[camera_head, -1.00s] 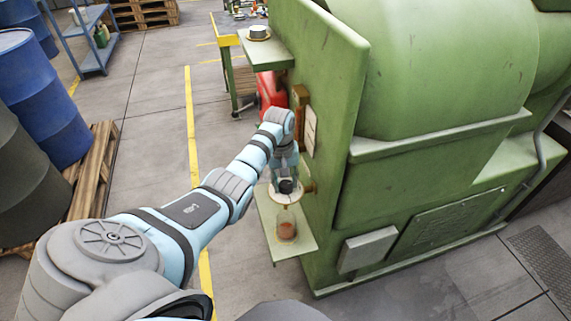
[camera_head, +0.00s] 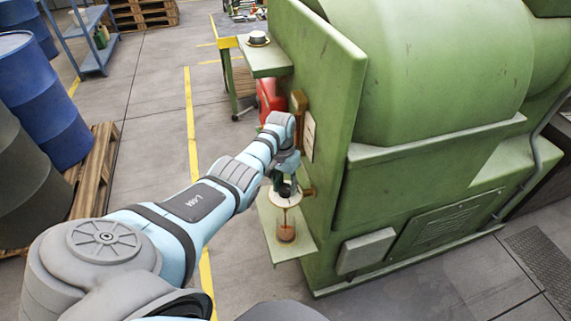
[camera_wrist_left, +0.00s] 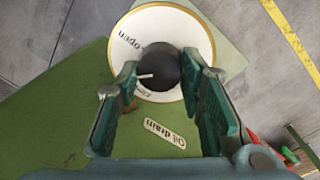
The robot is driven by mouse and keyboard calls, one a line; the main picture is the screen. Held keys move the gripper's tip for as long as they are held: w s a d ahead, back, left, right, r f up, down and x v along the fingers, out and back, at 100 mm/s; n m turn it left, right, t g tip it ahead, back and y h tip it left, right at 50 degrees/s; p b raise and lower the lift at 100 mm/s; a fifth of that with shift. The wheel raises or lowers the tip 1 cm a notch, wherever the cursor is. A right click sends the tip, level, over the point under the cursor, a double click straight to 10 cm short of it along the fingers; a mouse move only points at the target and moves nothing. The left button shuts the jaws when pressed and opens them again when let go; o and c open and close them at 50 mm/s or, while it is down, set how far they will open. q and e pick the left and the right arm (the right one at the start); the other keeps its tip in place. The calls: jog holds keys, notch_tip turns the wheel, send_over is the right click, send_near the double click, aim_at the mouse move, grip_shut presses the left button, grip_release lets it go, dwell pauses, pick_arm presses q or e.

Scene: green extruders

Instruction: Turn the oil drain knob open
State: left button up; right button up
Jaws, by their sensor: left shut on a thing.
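The oil drain knob (camera_wrist_left: 158,68) is black with a white pointer that points left in the wrist view. It sits on a round white dial (camera_wrist_left: 188,27) with a yellow rim and the words "open" and "close". My left gripper (camera_wrist_left: 160,62) is shut on the knob, one finger on each side. In the head view my left gripper (camera_head: 284,178) reaches down over the dial (camera_head: 291,202). An "Oil drain" label (camera_wrist_left: 165,132) lies between the fingers. Below the dial, a thin brown streak (camera_head: 285,217) runs down to a clear jar with brown liquid (camera_head: 286,236). My right gripper is out of view.
The jar stands on a green shelf (camera_head: 300,247) fixed to the green extruder (camera_head: 440,70). An upper shelf (camera_head: 268,65) holds a small round part. Blue drums (camera_head: 45,100) on a pallet stand at left. The floor between is clear.

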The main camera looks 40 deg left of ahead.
aim_at(286, 186)
pick_arm(q)
jog(key=m, duration=0.5)
jog(key=shift+d+m, duration=0.1)
jog(key=shift+m, duration=0.2)
jog(key=shift+m+g, duration=0.3)
jog(key=shift+m, duration=1.9)
jog(key=o, duration=1.2)
jog(key=shift+c, duration=0.2)
jog(key=shift+w+r, duration=0.1)
jog(key=shift+r, duration=0.1)
notch_tip(286, 186, up, 12)
jog(key=shift+w+a+f, duration=0.15)
jog(key=shift+w+a, duration=0.05)
